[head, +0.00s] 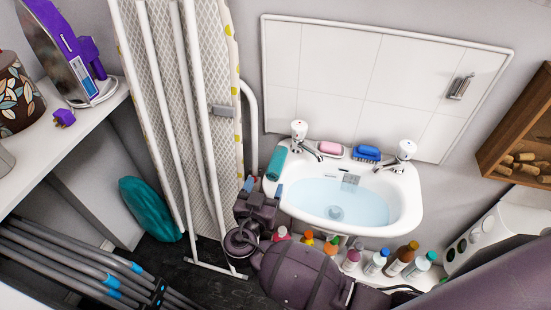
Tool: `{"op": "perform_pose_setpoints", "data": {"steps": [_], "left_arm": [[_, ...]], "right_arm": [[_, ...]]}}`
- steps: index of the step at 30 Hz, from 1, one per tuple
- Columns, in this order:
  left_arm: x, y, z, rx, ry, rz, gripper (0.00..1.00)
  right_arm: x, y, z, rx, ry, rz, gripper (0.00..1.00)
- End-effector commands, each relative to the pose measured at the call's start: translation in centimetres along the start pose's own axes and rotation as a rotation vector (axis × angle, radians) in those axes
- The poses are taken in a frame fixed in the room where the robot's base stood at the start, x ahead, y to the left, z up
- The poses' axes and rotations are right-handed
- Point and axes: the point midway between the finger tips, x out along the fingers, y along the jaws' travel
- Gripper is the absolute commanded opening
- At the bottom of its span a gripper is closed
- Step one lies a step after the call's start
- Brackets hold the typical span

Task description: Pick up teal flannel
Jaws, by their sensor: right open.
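The teal flannel (275,163) is a small rolled cloth lying on the left rim of the white sink (409,218), left of the left tap. My right gripper (264,187) is open and empty at the sink's left edge. Its blue-tipped fingers are spread and point up the picture toward the flannel, just short of its lower end. I cannot tell whether a fingertip touches it. My right arm comes in from the lower right and covers the floor below the sink. My left gripper is not in view.
Water fills the sink. A pink soap (331,148) and blue brush (367,153) lie behind it between the taps. An ironing board (222,120) leans close on the left. Several bottles (402,259) stand below the sink. A larger teal object (150,208) stands at lower left.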

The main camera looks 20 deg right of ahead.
Motion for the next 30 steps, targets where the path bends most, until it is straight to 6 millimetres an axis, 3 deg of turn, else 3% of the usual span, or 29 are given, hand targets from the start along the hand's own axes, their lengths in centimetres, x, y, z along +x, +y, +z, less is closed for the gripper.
{"op": "perform_pose_setpoints", "data": {"steps": [6,13,21,30], "left_arm": [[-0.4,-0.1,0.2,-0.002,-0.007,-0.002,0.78],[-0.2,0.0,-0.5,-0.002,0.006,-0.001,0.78],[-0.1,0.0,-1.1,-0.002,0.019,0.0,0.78],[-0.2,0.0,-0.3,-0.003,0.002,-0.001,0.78]], "right_arm": [[3.2,0.0,-0.1,-0.003,0.002,0.001,0.7],[5.1,0.1,0.1,-0.003,0.001,0.0,0.7],[8.6,0.4,0.4,-0.003,0.001,0.001,0.7],[9.4,0.4,0.6,-0.001,-0.002,0.0,0.7]]}}
